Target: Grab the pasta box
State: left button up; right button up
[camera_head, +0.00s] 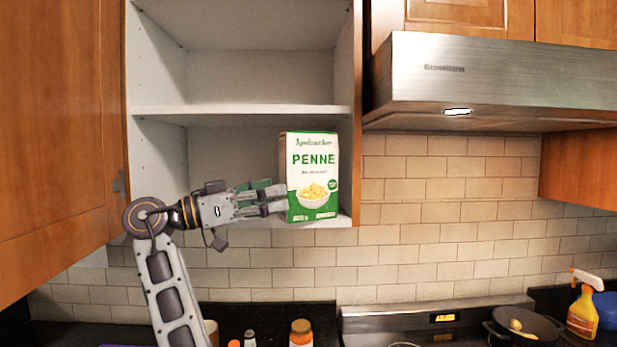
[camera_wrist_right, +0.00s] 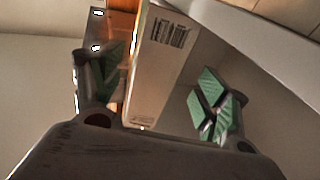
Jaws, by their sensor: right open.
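The pasta box (camera_head: 312,172), white and green with "PENNE" and a bowl of pasta on its front, stands upright on the bottom shelf of the open cabinet, at its right side. My right gripper (camera_head: 282,197) is at the box's left side, low down, with its fingers pointing right. The right wrist view shows the box's narrow barcode side (camera_wrist_right: 160,72) between the open green-padded fingers (camera_wrist_right: 162,92). A gap shows between the box and the right-hand finger; contact on the left cannot be told. My left gripper is out of view.
The cabinet's middle shelf (camera_head: 240,109) lies above the box, and its right wall (camera_head: 345,70) is close beside it. An open wooden door (camera_head: 55,130) stands at left. A range hood (camera_head: 490,80) juts out at right. Bottles (camera_head: 300,333) and a pan (camera_head: 522,325) are below.

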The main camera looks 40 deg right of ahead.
jog(key=shift+x, duration=1.15)
